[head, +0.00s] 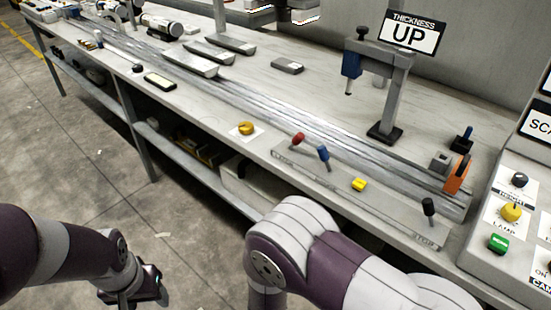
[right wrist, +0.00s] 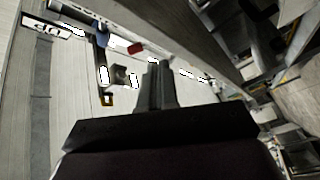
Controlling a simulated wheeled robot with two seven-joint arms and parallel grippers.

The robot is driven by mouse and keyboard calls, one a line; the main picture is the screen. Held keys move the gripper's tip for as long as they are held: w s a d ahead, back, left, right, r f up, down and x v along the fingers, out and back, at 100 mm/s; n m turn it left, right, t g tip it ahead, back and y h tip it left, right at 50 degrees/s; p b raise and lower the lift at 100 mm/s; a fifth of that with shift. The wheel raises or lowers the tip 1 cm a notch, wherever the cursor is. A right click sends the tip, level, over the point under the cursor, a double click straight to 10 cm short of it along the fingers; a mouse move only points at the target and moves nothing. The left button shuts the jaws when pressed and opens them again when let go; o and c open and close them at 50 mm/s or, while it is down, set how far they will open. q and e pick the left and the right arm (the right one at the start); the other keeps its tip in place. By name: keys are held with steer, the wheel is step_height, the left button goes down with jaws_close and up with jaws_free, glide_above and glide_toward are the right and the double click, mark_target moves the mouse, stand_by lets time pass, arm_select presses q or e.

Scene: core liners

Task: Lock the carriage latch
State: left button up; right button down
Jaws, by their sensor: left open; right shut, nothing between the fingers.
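No part I can see is labelled as the carriage latch. A panel (head: 350,197) on the bench's front edge carries a red-knobbed lever (head: 298,139), a blue-knobbed lever (head: 323,153), a yellow block (head: 359,185) and a black-knobbed lever (head: 428,206). A long metal rail (head: 290,112) runs behind it to an orange part (head: 457,175) at the right. My left gripper (head: 130,292) is open and empty, low over the floor, away from the bench. My right gripper (right wrist: 157,82) is shut and empty in the right wrist view; the arm hides it in the head view.
A gauge stand (head: 386,125) rises behind the rail beside the "THICKNESS UP" sign (head: 412,32). A yellow knob (head: 246,128) sits on the front edge. A control box (head: 515,205) with knobs and a green button stands at right. Grey trays (head: 192,62) lie further left. The left floor is clear.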

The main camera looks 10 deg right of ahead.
mark_target(298, 142)
steer(key=r, duration=0.1)
steer(key=r+t+h, duration=0.1)
steer(key=r+n, duration=0.1)
steer(key=shift+s+d+r, duration=0.25)
steer(key=shift+s, duration=0.15)
steer(key=x, duration=0.4)
steer(key=b+x, duration=0.1)
steer(key=x, duration=0.9)
steer(key=shift+s+r, duration=0.1)
steer(key=shift+r, duration=0.25)
